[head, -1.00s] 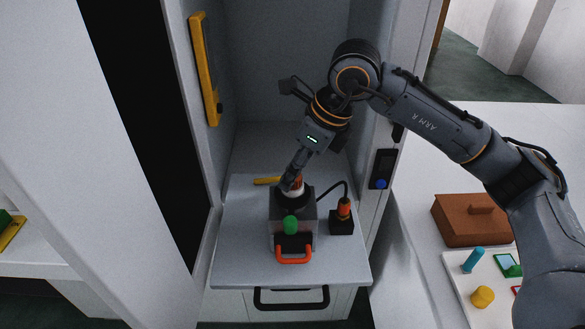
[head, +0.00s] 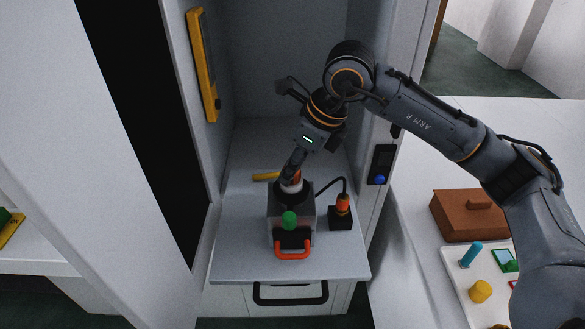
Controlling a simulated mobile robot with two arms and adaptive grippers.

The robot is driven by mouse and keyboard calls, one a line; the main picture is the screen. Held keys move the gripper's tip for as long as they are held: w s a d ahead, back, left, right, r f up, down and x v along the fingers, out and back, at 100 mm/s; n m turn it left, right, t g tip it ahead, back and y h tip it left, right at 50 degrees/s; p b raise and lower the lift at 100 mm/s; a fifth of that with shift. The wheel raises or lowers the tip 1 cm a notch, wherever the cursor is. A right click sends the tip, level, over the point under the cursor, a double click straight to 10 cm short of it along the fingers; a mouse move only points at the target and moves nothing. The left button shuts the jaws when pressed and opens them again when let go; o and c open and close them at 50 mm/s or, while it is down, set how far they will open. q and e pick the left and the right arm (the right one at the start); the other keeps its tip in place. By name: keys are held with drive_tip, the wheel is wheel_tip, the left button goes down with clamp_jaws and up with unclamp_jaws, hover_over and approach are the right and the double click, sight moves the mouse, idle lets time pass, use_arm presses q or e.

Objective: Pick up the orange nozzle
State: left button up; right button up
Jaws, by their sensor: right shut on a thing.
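My right gripper (head: 289,176) reaches down from the upper right to the top of a grey box (head: 279,206). It is shut on an orange-and-white piece (head: 292,184) at the dark round top of the box. The fingers hide part of this piece, and I cannot tell whether it is seated or lifted slightly. To the right, an orange upright piece (head: 343,202) stands on a small black block (head: 340,219), with a black cable arching from the box to it. I cannot tell for sure which orange piece is the nozzle. My left gripper is out of view.
A green knob (head: 289,220) and an orange handle (head: 292,253) are on the box front. The grey shelf (head: 235,262) has cabinet walls on both sides. A yellow bar (head: 265,177) lies behind the box. A brown case (head: 465,222) stands on the right counter.

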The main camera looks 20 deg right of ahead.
drive_tip(key=shift+r+b, duration=0.3)
drive_tip(key=r, duration=0.1)
drive_tip(key=r+b, duration=0.1)
drive_tip(key=shift+s+r+b, duration=0.2)
drive_tip(key=shift+r+b, duration=0.1)
drive_tip(key=shift+r, duration=0.05)
drive_tip(key=s+r+b, duration=0.4)
drive_tip(key=s+r, duration=0.6)
drive_tip(key=s, duration=0.3)
drive_tip(key=shift+s, duration=0.3)
drive_tip(key=shift+r+p, duration=1.4)
drive_tip(key=shift+r, duration=0.3)
